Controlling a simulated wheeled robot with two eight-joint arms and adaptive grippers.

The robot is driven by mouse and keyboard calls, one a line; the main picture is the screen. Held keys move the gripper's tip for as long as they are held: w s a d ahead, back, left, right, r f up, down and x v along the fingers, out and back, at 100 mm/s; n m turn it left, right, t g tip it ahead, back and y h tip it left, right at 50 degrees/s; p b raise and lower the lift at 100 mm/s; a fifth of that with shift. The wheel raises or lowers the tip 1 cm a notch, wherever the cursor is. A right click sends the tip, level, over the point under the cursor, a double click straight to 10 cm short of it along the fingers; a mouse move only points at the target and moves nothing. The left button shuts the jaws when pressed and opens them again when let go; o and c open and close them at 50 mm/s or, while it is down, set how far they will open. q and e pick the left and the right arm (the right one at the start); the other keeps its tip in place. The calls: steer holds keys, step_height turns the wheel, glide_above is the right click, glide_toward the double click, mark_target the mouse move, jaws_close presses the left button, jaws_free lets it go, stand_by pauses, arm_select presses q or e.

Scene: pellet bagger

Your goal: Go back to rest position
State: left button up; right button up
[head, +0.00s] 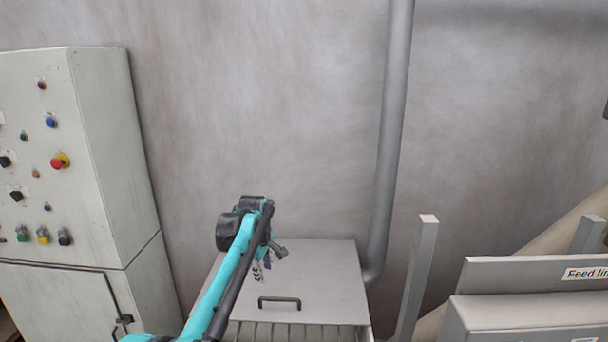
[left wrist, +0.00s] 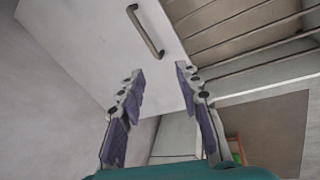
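My left arm reaches in from the bottom of the head view. Its gripper (head: 263,268) hangs over a grey metal lid (head: 325,265) with a dark bar handle (head: 280,302). In the left wrist view the two purple-padded fingers of my left gripper (left wrist: 158,75) stand apart with nothing between them. The lid (left wrist: 90,45) and its handle (left wrist: 146,30) lie beyond the fingertips, and the fingers do not hold the handle. My right gripper shows in neither view.
A control cabinet (head: 100,160) with several buttons stands at the left. A grey pipe (head: 391,130) runs down the wall behind the lid. A post (head: 417,275) and a labelled panel (head: 510,273) stand at the right. Slats (left wrist: 225,40) adjoin the lid.

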arm_select(q)
steer(key=s+a+r+m+t+b, duration=0.15)
steer(key=s+m, duration=0.25)
steer(key=s, duration=0.7)
steer(key=s+a+r+m+t, duration=0.15)
steer(key=s+m, duration=0.25)
steer(key=s, duration=0.7)
steer(key=s+a+f+m, duration=0.1)
steer(key=s+f+m, duration=0.2)
steer(key=s+f, duration=0.3)
steer(key=s+a+f+m+t+b, duration=0.1)
steer(key=s+f+m, duration=0.2)
steer(key=s, duration=0.7)
step_height(320, 180, down, 3)
steer(key=shift+s+a+r, duration=0.1)
steer(key=shift+s+a, duration=0.05)
steer(key=shift+a, duration=0.05)
steer(key=shift+r, duration=0.1)
